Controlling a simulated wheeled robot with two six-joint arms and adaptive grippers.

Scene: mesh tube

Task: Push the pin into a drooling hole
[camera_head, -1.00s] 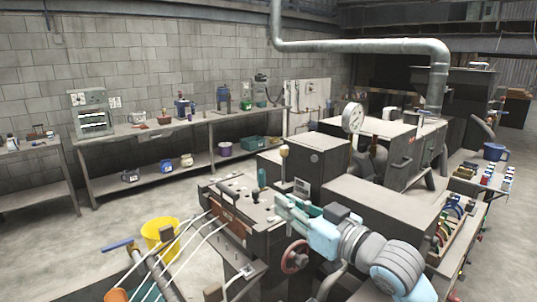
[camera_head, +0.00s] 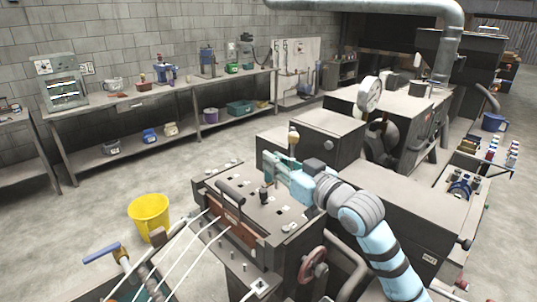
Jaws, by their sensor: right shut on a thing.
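My right gripper (camera_head: 272,166) is over the back part of the machine's top plate (camera_head: 250,195). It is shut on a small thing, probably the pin. The fingers largely hide it, and I cannot make out its shape. The top plate has several dark square holes and slots. A dark upright peg (camera_head: 264,192) stands on it, just in front of the gripper. Pale strands (camera_head: 189,229) run from the brown front face (camera_head: 232,216) down to the lower left. I cannot tell which hole drools. My left gripper is not in view.
A tan-knobbed lever (camera_head: 293,138) stands just behind the gripper. A red handwheel (camera_head: 312,264) is on the machine's near right side. A yellow bucket (camera_head: 149,212) stands on the floor at left, and a long bench (camera_head: 180,93) lines the wall. Bare floor lies between.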

